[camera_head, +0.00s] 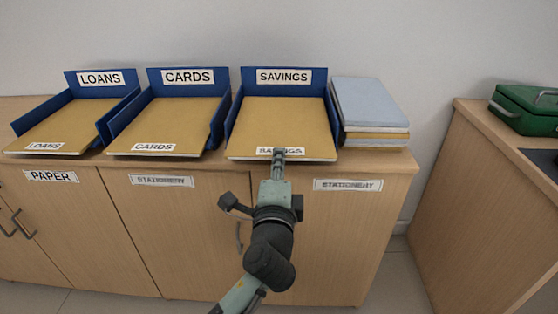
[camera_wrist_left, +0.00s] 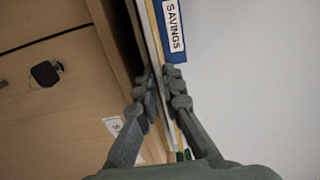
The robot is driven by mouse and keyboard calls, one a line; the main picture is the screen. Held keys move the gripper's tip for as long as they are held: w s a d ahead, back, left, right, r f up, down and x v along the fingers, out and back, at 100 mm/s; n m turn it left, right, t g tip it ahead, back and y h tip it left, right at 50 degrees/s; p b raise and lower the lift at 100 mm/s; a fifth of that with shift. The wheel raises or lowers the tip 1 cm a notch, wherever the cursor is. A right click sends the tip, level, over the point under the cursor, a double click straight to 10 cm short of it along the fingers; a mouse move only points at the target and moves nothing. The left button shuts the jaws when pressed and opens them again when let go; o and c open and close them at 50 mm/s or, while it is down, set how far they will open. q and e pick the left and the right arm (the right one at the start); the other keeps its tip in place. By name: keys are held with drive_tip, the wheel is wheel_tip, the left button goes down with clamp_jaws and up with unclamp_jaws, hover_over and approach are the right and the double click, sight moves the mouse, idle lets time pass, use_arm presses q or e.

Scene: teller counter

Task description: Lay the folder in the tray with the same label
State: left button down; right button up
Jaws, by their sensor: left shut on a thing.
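A tan folder (camera_head: 282,124) labelled SAVINGS lies flat in the blue tray (camera_head: 234,113) whose back wall carries the SAVINGS label (camera_head: 284,76). My left gripper (camera_head: 279,153) is at the folder's front edge, covering part of its label. In the left wrist view the jaws (camera_wrist_left: 166,92) are shut on the edge of the SAVINGS folder, with the blue tray wall (camera_wrist_left: 174,45) beyond. To the left, the LOANS tray (camera_head: 99,79) and the CARDS tray (camera_head: 188,77) each hold a tan folder with the matching label. My right gripper is not in view.
A stack of folders (camera_head: 369,101), pale blue on top, lies just right of the SAVINGS tray. All stand on a wooden cabinet (camera_head: 200,236) against the wall. A green box (camera_head: 526,108) sits on another counter at the right, across a gap.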

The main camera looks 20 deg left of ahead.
use_arm(q)
drive_tip(key=c, duration=1.6)
unclamp_jaws()
drive_tip(key=v, duration=1.2)
